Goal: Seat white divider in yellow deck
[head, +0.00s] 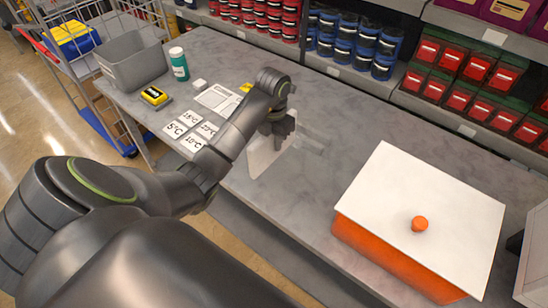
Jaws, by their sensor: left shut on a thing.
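My left gripper (279,128) is over the middle of the grey table, shut on a thin whitish panel (263,157) that looks like the white divider. The panel hangs below the gripper, its upper part covered by the fingers. I cannot tell whether its lower edge touches the table. No yellow deck shows clearly. A small yellow piece (246,87) shows just behind my left wrist, mostly hidden. My right gripper is not in view.
An orange box with a white lid (405,212) and orange knob stands at right. Temperature cards (174,130), a yellow-black device (154,95), a green-white bottle (179,66) and a grey bin (134,65) are at left. Bare table (330,150) lies between gripper and box.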

